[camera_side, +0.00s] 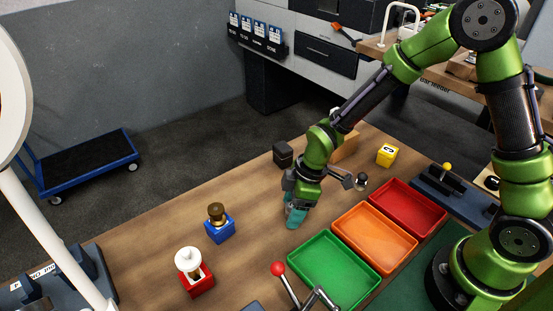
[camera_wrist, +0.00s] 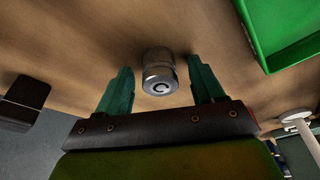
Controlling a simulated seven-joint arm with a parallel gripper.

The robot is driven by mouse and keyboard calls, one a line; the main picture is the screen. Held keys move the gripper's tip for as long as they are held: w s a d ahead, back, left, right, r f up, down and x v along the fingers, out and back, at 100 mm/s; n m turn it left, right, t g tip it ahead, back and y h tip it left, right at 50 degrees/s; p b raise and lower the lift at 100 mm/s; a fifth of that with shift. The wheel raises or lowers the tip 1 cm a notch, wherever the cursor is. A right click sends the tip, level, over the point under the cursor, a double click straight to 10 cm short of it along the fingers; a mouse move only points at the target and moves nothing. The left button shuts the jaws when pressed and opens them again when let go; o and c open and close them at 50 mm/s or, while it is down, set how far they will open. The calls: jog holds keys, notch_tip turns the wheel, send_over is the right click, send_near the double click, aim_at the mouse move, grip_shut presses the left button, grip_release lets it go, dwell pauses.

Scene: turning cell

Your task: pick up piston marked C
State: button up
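The piston (camera_wrist: 159,70) is a silver metal cylinder, with a mark that looks like a C on the end face turned toward the wrist camera. It stands on the wooden bench between the teal fingers of my gripper (camera_wrist: 160,78). A gap shows on each side of it, so the fingers are open and not touching it in this view. In the side view my gripper (camera_side: 294,214) is low over the bench, left of the trays, and its fingers mostly hide the piston.
Green (camera_side: 335,271), orange (camera_side: 375,238) and red (camera_side: 409,206) trays stand to the right. A black block (camera_side: 283,154), a yellow lettered block (camera_side: 387,155) and a small dark-and-silver part (camera_side: 361,182) lie behind. Blue (camera_side: 220,230) and red (camera_side: 197,286) holders stand left with clear bench around.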

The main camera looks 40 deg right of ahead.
jog(key=c, duration=1.1)
jog(key=shift+c, duration=0.2)
jog(key=shift+r, duration=0.15)
